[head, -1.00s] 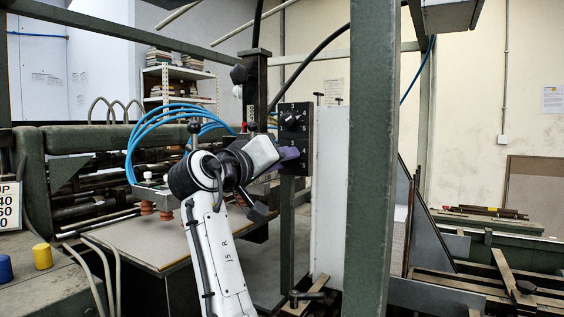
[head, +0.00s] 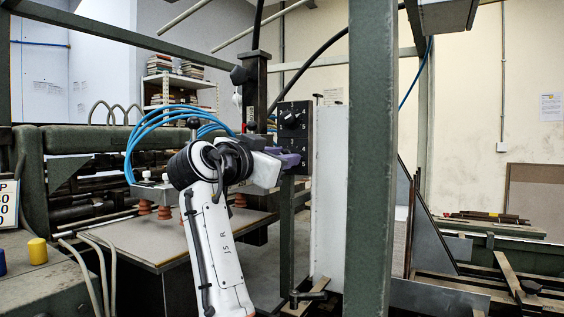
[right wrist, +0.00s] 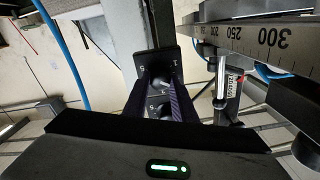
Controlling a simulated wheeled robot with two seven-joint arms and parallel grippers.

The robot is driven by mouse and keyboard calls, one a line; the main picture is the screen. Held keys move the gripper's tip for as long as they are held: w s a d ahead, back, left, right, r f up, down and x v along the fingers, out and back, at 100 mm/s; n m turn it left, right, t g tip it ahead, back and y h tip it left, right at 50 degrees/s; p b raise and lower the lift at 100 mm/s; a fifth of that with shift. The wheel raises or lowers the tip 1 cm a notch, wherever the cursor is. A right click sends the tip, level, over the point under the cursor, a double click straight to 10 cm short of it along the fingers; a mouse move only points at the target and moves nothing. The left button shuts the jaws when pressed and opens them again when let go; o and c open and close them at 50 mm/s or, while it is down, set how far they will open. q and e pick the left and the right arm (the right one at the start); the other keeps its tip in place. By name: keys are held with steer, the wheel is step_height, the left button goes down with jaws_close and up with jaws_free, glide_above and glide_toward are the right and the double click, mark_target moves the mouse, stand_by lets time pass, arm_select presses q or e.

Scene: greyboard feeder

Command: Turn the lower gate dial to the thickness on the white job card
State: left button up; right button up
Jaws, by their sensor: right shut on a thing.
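The black dial panel (head: 293,136) stands on a post in the middle of the head view. Its upper dial (head: 290,119) shows, with numbers around it. My right gripper (head: 291,160) is at the panel's lower half, and its purple fingers hide the lower dial there. In the right wrist view the fingers (right wrist: 160,85) reach the panel (right wrist: 168,58) and are shut on a dark knob (right wrist: 159,80) between them. The knob's pointer setting cannot be read. A white card (head: 8,204) with large, cut-off figures is at the left edge; I cannot tell if it is the job card. My left gripper is out of view.
A thick green post (head: 371,150) stands right of the panel, with a white upright board (head: 330,195) between. Suction cups (head: 164,212) and blue hoses (head: 150,130) are to the left. A ruler scale (right wrist: 260,42) shows close by in the right wrist view.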

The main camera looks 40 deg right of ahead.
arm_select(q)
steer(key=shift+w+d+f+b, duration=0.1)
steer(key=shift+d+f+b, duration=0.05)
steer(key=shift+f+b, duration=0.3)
arm_select(e)
steer(key=shift+f+m, duration=0.1)
steer(key=shift+m, duration=2.3)
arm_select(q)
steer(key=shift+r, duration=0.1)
arm_select(e)
steer(key=shift+m, duration=0.3)
steer(key=o, duration=1)
steer(key=shift+o, duration=0.2)
arm_select(q)
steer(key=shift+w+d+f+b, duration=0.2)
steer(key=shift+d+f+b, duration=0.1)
steer(key=shift+b, duration=0.6)
arm_select(e)
steer(key=v, duration=1)
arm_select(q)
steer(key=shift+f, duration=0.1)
arm_select(e)
steer(key=shift+s+a, duration=0.1)
